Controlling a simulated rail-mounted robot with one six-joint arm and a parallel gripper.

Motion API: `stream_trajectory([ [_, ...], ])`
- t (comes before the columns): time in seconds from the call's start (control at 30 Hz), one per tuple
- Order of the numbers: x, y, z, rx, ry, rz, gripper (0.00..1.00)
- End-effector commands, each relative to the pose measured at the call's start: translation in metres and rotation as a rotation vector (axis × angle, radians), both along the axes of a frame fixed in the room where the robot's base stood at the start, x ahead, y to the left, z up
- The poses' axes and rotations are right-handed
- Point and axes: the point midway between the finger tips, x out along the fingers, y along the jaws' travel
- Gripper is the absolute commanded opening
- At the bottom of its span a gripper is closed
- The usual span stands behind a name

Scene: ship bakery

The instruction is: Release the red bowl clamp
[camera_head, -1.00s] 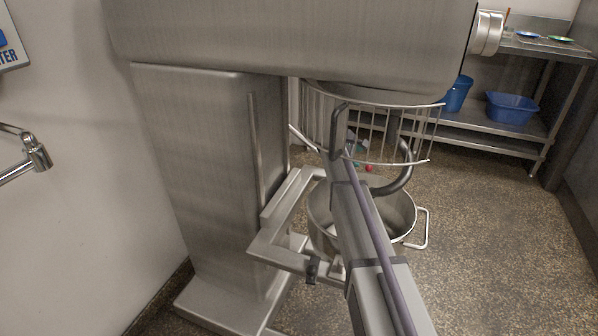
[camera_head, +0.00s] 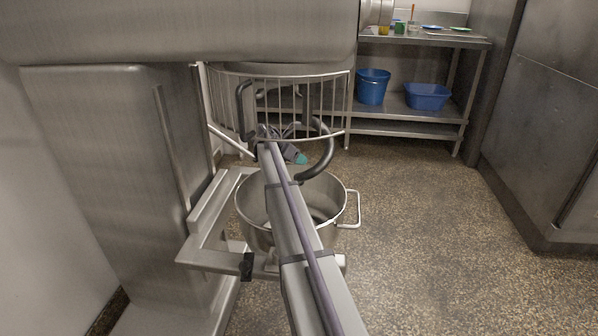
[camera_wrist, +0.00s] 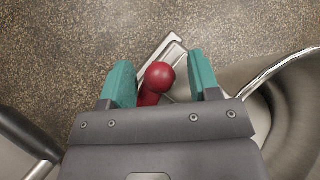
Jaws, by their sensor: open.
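In the wrist view the red bowl clamp (camera_wrist: 159,78) shows as a round red knob on a red stem. My gripper (camera_wrist: 160,64) is open, with one teal finger on each side of the knob. I see a gap on both sides; contact is not clear. The steel bowl (camera_wrist: 282,70) is at the right of this view. In the head view the mixer bowl (camera_head: 345,190) sits in the mixer's fork below the wire guard. My gripper (camera_head: 298,158) is above the bowl's far side there, mostly behind my arm. The red knob is hidden in the head view.
The wire guard (camera_head: 225,97) and mixer head (camera_head: 180,30) are close above my arm. A black knob (camera_head: 247,266) is on the fork's near side. A steel shelf (camera_head: 400,128) with blue tubs stands at the back. Speckled floor (camera_head: 420,220) is free at right.

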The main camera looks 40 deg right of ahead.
Motion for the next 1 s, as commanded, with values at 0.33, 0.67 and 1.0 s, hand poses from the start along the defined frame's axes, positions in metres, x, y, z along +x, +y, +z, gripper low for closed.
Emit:
stream_trajectory([
  [0.33,-0.003,-0.0165,-0.0155,0.0,-0.001,0.001,0.56],
  [0.67,-0.003,-0.0162,-0.0155,0.0,0.0,0.0,0.28],
  [1.0,-0.0031,-0.0161,-0.0156,0.0,0.001,0.001,0.0],
])
